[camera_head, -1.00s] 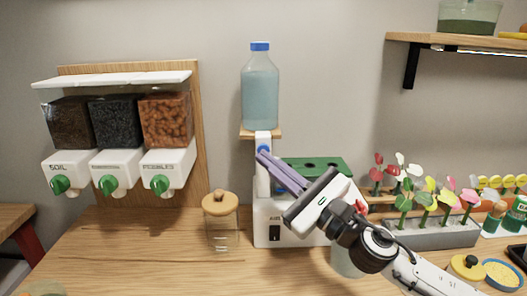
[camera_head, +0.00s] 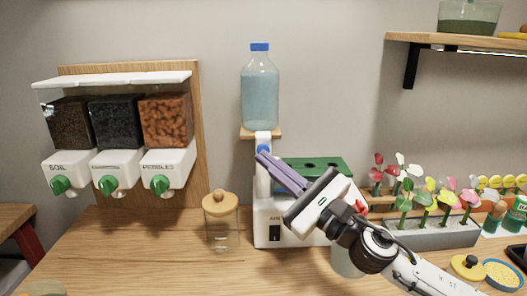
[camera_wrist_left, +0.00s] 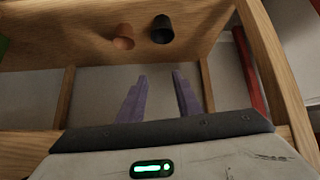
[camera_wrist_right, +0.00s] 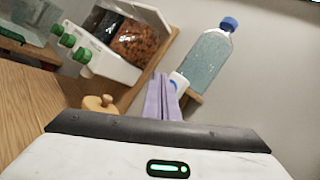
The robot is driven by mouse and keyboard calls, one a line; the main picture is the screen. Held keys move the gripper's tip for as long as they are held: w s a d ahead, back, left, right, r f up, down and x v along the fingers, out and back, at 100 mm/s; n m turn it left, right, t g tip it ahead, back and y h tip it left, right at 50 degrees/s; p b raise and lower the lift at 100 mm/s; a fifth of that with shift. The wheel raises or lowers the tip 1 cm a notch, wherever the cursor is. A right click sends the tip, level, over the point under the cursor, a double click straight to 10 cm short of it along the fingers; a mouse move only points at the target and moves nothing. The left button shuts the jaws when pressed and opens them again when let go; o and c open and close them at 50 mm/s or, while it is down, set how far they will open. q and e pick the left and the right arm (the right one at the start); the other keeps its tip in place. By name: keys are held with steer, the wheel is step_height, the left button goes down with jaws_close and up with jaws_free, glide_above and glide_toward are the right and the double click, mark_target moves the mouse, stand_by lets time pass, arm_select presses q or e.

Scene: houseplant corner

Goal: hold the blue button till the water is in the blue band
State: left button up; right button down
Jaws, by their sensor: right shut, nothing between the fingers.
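A clear bottle (camera_head: 260,98) with a blue cap and pale blue water stands on a small wooden ledge above the white dispenser (camera_head: 266,231). The blue button (camera_head: 264,149) is on the dispenser's upright post, below the ledge. My right gripper (camera_head: 261,155) is shut and empty, its lilac fingertips at the button; they seem to touch it, but the contact is partly hidden. In the right wrist view the fingers (camera_wrist_right: 162,82) point at the post below the bottle (camera_wrist_right: 208,58). A blue band cannot be made out. My left gripper (camera_wrist_left: 160,76) is open and empty, away from the dispenser.
A pale cup (camera_head: 346,263) stands partly behind my right wrist. A cork-lidded jar (camera_head: 221,228) stands left of the dispenser. Wall hoppers (camera_head: 118,165) with green knobs hang at left; a flower trough (camera_head: 430,234) is at right.

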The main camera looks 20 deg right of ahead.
stand_by(0.8)
steer(key=shift+w+d, duration=0.1)
steer(key=shift+w, duration=0.3)
steer(key=shift+w+d, duration=0.15)
steer(key=shift+w, duration=0.35)
stand_by(6.3)
